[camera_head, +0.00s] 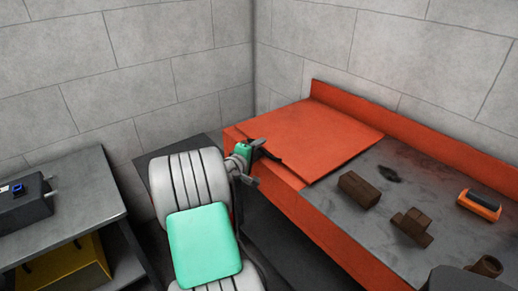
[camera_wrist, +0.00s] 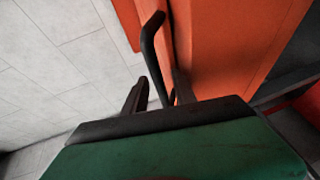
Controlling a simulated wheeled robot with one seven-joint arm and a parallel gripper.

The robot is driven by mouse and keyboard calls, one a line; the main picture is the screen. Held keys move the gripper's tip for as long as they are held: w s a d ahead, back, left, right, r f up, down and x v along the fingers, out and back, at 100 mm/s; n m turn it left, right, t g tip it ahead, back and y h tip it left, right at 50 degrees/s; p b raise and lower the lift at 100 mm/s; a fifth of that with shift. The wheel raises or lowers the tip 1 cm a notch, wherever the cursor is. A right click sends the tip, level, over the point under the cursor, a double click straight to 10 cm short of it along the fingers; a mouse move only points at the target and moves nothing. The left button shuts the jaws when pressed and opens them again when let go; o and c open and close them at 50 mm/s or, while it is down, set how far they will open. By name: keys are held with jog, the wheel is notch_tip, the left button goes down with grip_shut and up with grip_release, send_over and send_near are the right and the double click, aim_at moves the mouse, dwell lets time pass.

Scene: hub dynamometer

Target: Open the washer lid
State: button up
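The washer is the orange unit against the back wall, and its flat orange lid (camera_head: 320,135) lies down over its left part. A dark handle (camera_head: 270,155) sticks out at the lid's front left edge. In the wrist view the handle (camera_wrist: 151,50) is a bent black bar beside an orange panel. My gripper (camera_head: 261,162) is at the handle. In the wrist view my gripper (camera_wrist: 161,80) has its two dark fingers apart, and the bar appears between them. I cannot tell whether either finger touches it. Part of the handle's lower end is hidden by the gripper body.
The grey worktop (camera_head: 350,215) right of the lid holds brown blocks (camera_head: 359,189), an orange-and-black tool (camera_head: 479,205) and a dark flat piece (camera_head: 389,174). A grey bench (camera_head: 85,215) with a dark box stands at left, a yellow bin (camera_head: 65,272) below it.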

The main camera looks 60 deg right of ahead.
grip_shut()
dwell(1.2)
